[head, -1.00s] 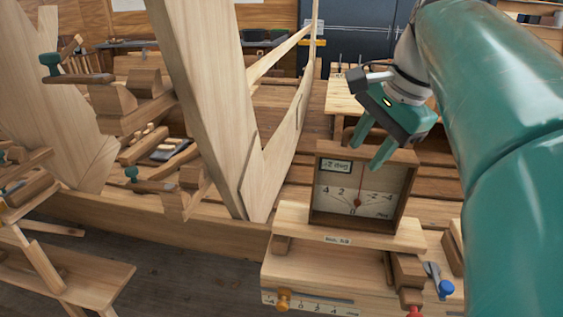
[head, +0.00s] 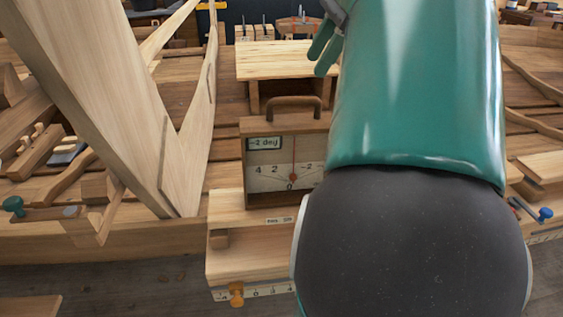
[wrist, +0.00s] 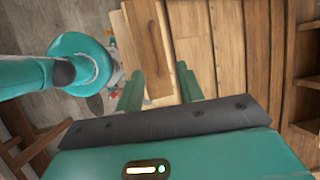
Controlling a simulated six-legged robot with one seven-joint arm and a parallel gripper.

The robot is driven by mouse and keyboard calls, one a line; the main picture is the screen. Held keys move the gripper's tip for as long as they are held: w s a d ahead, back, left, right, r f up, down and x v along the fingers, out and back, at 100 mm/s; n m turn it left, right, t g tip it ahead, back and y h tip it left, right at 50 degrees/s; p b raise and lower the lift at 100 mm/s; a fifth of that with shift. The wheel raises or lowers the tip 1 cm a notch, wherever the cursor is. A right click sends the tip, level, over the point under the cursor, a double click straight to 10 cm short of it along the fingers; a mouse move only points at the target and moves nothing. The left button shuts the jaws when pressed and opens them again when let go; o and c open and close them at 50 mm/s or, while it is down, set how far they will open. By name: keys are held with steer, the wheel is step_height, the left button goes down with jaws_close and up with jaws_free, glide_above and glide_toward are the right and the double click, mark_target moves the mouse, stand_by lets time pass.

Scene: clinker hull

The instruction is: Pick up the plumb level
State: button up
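The plumb level (head: 284,186) is a wooden box with a pale dial, a small display reading about "-2 deg" and an arched wooden handle (head: 295,101) on top. It stands upright on a wooden ledge (head: 240,205) in the head view; my arm hides its right edge. In the wrist view the plumb level's top (wrist: 134,22) and handle (wrist: 152,46) lie ahead of the fingers, its near end showing between them. My gripper (wrist: 160,90) is open, with no grip on it visible. In the head view its green fingers (head: 325,46) show above and beyond the level, partly hidden by my arm.
A large pale timber frame (head: 110,90) rises left of the level. A small wooden bench (head: 280,60) stands behind it. Orange (head: 237,294) and blue (head: 545,214) knobs project at the front. Planking fills the background.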

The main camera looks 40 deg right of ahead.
mark_target(295, 100)
steer(key=x, duration=0.4)
steer(key=shift+a+f, duration=0.1)
steer(key=shift+f, duration=0.35)
steer(key=shift+a+f, duration=0.1)
steer(key=shift+f, duration=0.1)
steer(key=x, duration=0.4)
steer(key=shift+w+f, duration=0.3)
steer(key=shift+w, duration=0.05)
jaws_close()
steer(key=shift+r, duration=0.1)
stand_by(0.4)
